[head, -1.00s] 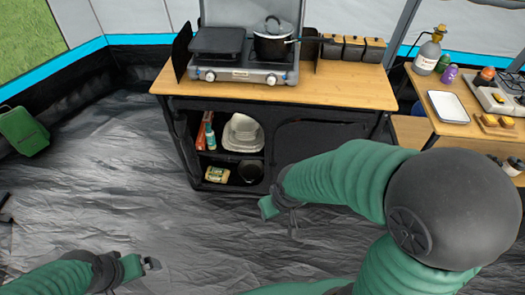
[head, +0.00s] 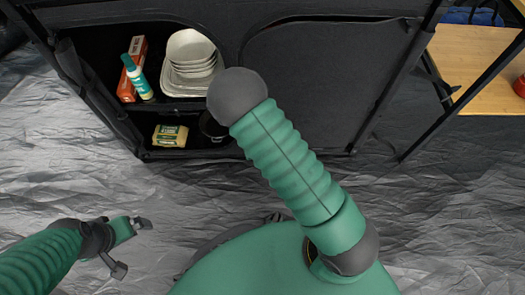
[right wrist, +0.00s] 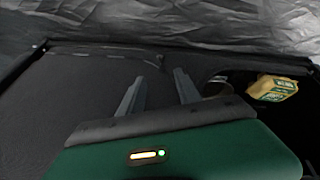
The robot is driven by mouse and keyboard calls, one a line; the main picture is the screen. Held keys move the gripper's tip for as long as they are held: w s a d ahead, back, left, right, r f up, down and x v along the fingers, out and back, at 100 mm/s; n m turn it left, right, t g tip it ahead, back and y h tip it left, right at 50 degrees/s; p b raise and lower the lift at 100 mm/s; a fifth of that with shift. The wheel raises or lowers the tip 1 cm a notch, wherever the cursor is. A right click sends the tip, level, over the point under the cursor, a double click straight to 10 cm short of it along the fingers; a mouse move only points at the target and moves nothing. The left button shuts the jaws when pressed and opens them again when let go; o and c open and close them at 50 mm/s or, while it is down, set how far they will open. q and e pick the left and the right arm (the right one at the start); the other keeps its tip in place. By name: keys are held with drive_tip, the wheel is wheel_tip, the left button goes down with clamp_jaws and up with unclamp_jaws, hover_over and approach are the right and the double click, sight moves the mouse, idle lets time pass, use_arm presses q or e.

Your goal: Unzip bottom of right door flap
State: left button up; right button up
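The right door flap (head: 330,85) is a dark panel on the front of the black fabric cupboard, with a curved seam along its top edge. It hangs closed. In the right wrist view the flap (right wrist: 75,95) fills the left side, its bottom edge near the pale ground sheet. My right gripper (right wrist: 158,88) has its two fingers apart, with nothing seen between them. They point at the bottom edge of the flap; whether they touch it I cannot tell. A zip pull is too small to make out. The head view hides this gripper behind my arm. My left gripper (head: 140,224) is over the floor at lower left.
The cupboard's left opening shows stacked white bowls (head: 190,55), a bottle (head: 138,78), a red box (head: 130,60) and a yellow packet (head: 170,135). A wooden table (head: 470,65) stands at right. The crumpled grey ground sheet (head: 60,150) is clear around the cupboard.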

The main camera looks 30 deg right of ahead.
drive_tip(key=b+x, duration=1.1)
drive_tip(key=x, duration=0.5)
drive_tip(key=shift+a, duration=0.15)
clamp_jaws()
idle(0.6)
